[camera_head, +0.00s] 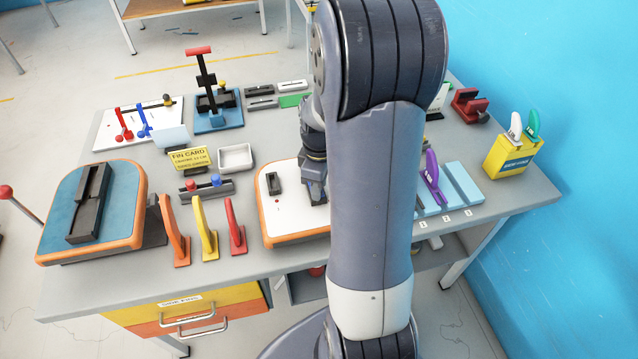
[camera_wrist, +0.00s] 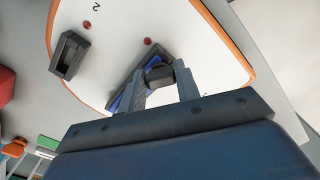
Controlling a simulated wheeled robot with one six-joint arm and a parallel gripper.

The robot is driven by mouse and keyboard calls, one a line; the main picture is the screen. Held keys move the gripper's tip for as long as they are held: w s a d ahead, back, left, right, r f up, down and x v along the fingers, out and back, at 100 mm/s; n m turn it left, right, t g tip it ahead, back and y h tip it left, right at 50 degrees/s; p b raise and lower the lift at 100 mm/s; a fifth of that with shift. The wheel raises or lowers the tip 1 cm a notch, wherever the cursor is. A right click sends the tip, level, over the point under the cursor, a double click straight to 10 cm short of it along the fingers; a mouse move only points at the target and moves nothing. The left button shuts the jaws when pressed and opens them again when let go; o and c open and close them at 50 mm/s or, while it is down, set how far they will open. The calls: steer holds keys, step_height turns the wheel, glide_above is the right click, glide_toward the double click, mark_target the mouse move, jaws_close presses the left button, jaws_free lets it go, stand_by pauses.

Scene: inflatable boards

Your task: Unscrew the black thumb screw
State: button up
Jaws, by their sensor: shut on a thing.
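My gripper (camera_wrist: 160,78) is shut on a small black knob, the thumb screw (camera_wrist: 158,73), with one finger on each side of it. The knob sits at a dark holder with blue edges (camera_wrist: 124,93) on a white board with an orange rim (camera_wrist: 112,28). In the camera_head view my gripper (camera_head: 314,190) is low over the right part of this board (camera_head: 292,218). My arm hides the board's right side there, and the thumb screw cannot be made out.
A black box-shaped fitting (camera_wrist: 68,55) stands on the same board, left of my gripper. Red, yellow and orange fins (camera_head: 235,228) stand to the left. A purple fin (camera_head: 432,175) stands right of my arm. A white tray (camera_head: 235,157) lies behind the board.

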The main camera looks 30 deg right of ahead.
steer(key=shift+n, duration=0.4)
steer(key=shift+n, duration=1.6)
steer(key=shift+n, duration=1.2)
steer(key=o, duration=1.2)
steer(key=shift+w, duration=0.1)
steer(key=shift+c, duration=0.2)
steer(key=shift+r, duration=0.1)
